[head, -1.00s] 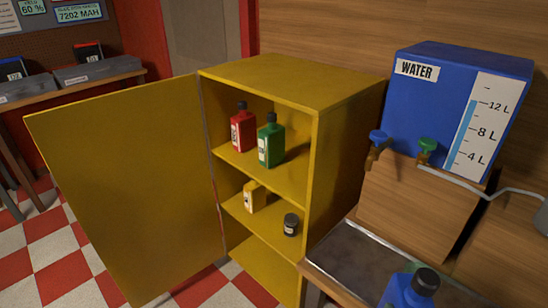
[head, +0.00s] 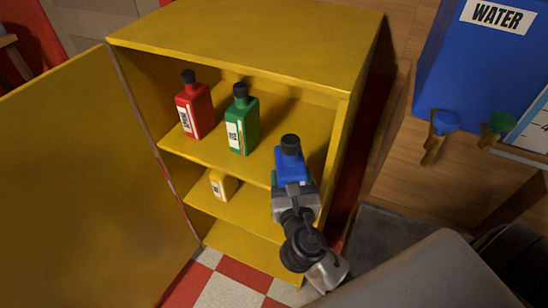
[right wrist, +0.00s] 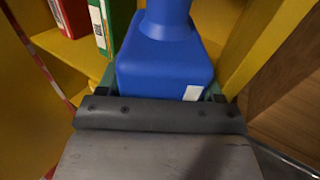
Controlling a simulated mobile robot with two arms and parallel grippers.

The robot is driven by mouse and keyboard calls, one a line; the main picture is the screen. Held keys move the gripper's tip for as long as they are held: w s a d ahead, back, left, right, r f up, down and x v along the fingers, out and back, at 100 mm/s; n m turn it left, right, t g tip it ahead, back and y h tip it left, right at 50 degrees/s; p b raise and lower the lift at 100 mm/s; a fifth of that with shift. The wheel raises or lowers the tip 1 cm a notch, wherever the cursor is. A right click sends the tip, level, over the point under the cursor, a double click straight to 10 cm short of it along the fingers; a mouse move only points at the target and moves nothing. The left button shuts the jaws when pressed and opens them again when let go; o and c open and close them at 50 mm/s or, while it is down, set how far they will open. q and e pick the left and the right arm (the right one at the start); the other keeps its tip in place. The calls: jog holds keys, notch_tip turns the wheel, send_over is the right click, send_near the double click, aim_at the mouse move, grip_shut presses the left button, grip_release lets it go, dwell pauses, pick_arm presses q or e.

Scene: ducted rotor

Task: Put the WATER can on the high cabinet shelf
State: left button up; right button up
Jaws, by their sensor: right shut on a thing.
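The blue can (head: 291,163) with a black cap is upright in my right gripper (head: 293,188), which is shut on it. It is at the front right of the high shelf (head: 262,158) of the yellow cabinet (head: 240,45); I cannot tell whether it touches the shelf. In the right wrist view the blue can (right wrist: 165,62) fills the middle between the fingers, with a small white label patch low on it. Its name is not readable. My left gripper is not in view.
A red can (head: 194,110) and a green can (head: 242,122) stand on the high shelf to the left. A small yellow container (head: 222,186) is on the shelf below. The cabinet door (head: 75,180) is open at left. A blue WATER tank (head: 470,70) stands at right.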

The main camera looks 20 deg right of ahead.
aim_at(279, 159)
jog(key=w+m+g+h, duration=0.1)
jog(key=m+g+h, duration=0.1)
jog(key=w+m+g+h+b, duration=0.1)
jog(key=w+m+g+h, duration=0.1)
jog(key=h, duration=0.1)
jog(key=w+m+g+h, duration=0.2)
jog(key=h, duration=0.1)
jog(key=shift+w+d+m, duration=0.15)
jog(key=shift+w+m, duration=0.05)
jog(key=shift+m, duration=0.2)
jog(key=shift+w+a+r+m+g+h, duration=0.3)
jog(key=shift+m+g+h, duration=0.1)
jog(key=shift+m+g, duration=0.15)
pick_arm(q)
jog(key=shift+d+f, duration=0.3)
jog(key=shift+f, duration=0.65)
pick_arm(e)
jog(key=shift+s, duration=0.15)
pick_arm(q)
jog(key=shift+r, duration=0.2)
pick_arm(e)
jog(key=shift+r, duration=0.1)
